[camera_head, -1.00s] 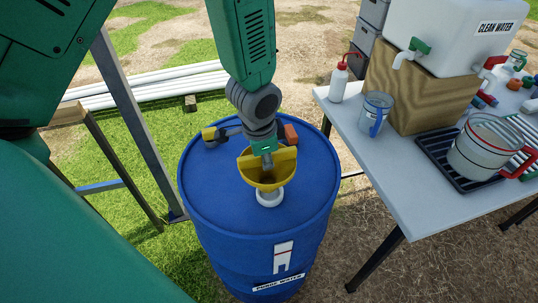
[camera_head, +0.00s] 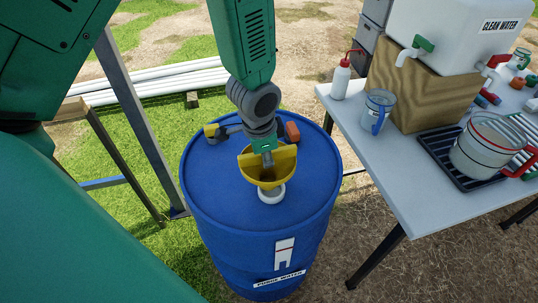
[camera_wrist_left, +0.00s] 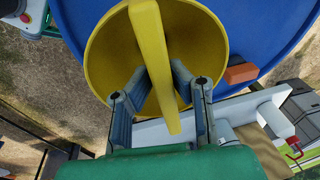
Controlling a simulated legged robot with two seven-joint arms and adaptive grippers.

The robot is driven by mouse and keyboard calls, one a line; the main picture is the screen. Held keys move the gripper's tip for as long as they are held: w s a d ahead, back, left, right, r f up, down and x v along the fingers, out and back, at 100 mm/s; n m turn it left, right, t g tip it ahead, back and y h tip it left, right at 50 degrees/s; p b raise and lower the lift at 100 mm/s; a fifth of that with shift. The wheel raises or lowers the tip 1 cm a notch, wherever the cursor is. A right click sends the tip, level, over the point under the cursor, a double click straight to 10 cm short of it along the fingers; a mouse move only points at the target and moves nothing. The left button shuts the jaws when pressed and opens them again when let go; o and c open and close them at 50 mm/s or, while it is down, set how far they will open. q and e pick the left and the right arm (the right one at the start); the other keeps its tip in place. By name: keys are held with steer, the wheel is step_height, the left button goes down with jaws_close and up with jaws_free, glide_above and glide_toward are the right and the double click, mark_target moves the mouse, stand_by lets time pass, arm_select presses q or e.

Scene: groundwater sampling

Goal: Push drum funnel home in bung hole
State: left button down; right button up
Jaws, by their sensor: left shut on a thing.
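The yellow drum funnel (camera_head: 268,172) is over the white bung hole ring (camera_head: 272,194) on top of the blue drum (camera_head: 215,185). Its lower end is hidden by its bowl, so I cannot tell how deep it sits. My left gripper (camera_head: 267,160) reaches down to the funnel from above. In the left wrist view its two fingers (camera_wrist_left: 161,98) stand either side of the funnel's yellow upright plate (camera_wrist_left: 155,60), shut on it. The bowl (camera_wrist_left: 105,55) opens around the fingers. My right gripper is not in view.
A table (camera_head: 400,175) to the right bears a wash bottle (camera_head: 341,80), a beaker (camera_head: 378,108), a jug (camera_head: 483,150) and a clean water tank (camera_head: 450,35). The front of the lid is clear.

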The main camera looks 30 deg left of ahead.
arm_select(q)
steer(key=shift+d+r, duration=0.1)
steer(key=shift+d, duration=0.4)
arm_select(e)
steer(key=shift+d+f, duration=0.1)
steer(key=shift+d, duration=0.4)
arm_select(q)
steer(key=shift+a, duration=0.35)
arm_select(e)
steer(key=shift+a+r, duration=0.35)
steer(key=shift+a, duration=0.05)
arm_select(q)
steer(key=shift+d, duration=0.35)
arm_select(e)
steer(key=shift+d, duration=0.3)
arm_select(q)
steer(key=shift+p, duration=0.35)
steer(key=shift+d, duration=0.1)
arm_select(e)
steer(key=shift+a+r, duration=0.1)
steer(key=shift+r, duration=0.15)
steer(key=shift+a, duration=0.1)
arm_select(q)
steer(key=shift+f, duration=0.45)
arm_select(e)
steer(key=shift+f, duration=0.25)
